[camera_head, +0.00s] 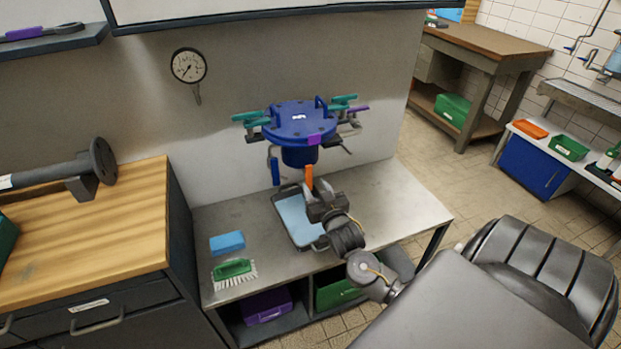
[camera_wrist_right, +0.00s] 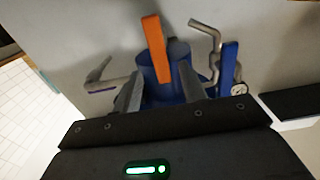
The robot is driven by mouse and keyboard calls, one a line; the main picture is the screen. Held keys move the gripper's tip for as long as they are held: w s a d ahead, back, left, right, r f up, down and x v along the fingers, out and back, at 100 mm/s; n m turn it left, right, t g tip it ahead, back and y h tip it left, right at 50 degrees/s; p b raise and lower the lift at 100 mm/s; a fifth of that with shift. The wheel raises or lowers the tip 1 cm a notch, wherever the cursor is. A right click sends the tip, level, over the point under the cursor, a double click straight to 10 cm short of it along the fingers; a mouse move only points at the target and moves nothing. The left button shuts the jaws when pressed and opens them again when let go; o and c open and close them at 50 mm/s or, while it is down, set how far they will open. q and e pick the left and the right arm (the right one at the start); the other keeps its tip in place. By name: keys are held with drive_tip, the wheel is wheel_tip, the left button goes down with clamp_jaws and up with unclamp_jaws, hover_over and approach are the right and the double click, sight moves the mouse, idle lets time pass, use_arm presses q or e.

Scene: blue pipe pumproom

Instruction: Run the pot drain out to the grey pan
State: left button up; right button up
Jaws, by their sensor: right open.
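The blue pot (camera_head: 300,128) with a bolted round lid hangs in front of the grey wall panel; its underside also shows in the right wrist view (camera_wrist_right: 163,82). An orange lever (camera_head: 309,177) points down below the pot and stands up in front of it in the wrist view (camera_wrist_right: 154,46). The grey pan (camera_head: 285,221), pale blue inside, lies on the metal bench under the pot. My right gripper (camera_head: 316,194) is open just below the orange lever. In the wrist view its fingers (camera_wrist_right: 160,90) stand apart either side of the pot's underside. My left gripper is out of view.
A blue lever (camera_head: 275,172) hangs left of the orange one. Teal and purple handles ring the pot's lid. A blue sponge (camera_head: 227,242) and green brush (camera_head: 232,270) lie on the bench's left. A pressure gauge (camera_head: 188,66) is on the wall. The bench's right is clear.

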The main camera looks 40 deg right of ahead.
sight(309, 177)
drive_tip(key=shift+x, duration=2.25)
drive_tip(key=shift+s, duration=0.1)
clamp_jaws()
